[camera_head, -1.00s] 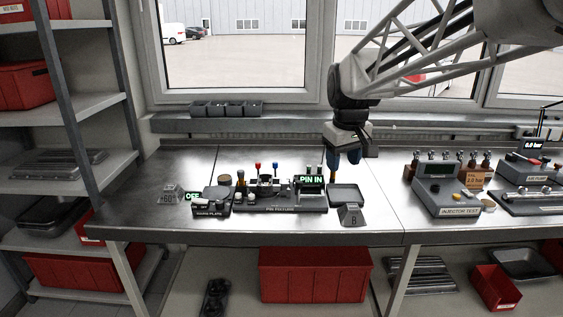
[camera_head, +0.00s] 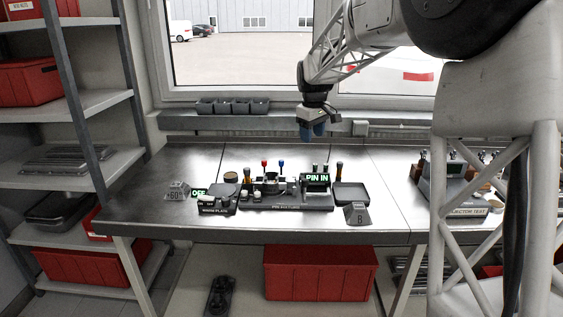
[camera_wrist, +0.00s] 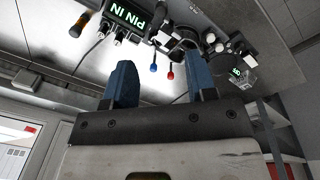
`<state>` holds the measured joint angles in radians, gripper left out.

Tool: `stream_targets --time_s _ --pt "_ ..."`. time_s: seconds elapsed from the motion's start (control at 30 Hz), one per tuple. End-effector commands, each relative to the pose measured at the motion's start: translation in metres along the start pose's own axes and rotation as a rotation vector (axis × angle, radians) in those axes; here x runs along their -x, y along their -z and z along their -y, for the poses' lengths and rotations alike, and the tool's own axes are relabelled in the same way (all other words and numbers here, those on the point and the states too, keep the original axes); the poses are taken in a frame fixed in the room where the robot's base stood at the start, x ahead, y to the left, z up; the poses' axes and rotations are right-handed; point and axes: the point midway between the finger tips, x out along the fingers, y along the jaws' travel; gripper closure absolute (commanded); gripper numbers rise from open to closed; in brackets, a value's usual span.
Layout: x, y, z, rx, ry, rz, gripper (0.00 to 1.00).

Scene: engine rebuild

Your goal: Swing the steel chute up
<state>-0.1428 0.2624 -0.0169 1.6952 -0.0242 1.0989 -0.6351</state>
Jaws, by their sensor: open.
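I cannot pick out the steel chute for certain in either view. The pin fixture (camera_head: 290,207) stands on the steel bench, with a lit PIN IN display (camera_head: 317,179) and a red-topped lever (camera_head: 264,162) and blue-topped lever (camera_head: 281,162) behind it. My gripper (camera_head: 313,134) is open, above the back of the bench, behind and higher than the fixture. In the wrist view, its blue fingers (camera_wrist: 160,80) stand apart with nothing between them. The PIN IN display (camera_wrist: 138,14) appears upside down there, beyond the fingers, with the blue-topped (camera_wrist: 152,68) and red-topped (camera_wrist: 170,75) levers.
A dark tray (camera_head: 352,193) and a block marked B (camera_head: 356,214) sit right of the fixture. A warm plate (camera_head: 214,208) with an OFF display (camera_head: 198,193) is on the left. Small bins (camera_head: 233,105) line the sill. My arm partly covers the injector tester (camera_head: 467,209).

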Motion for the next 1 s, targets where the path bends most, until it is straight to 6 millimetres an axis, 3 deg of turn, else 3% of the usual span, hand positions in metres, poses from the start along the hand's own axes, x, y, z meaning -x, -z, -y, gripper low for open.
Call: stream_targets --time_s 0.5,1.0 --pt "-0.063 0.108 -0.04 0.181 0.02 0.023 0.48" --pt "-0.134 0.197 -0.061 0.346 0.039 0.04 0.48"
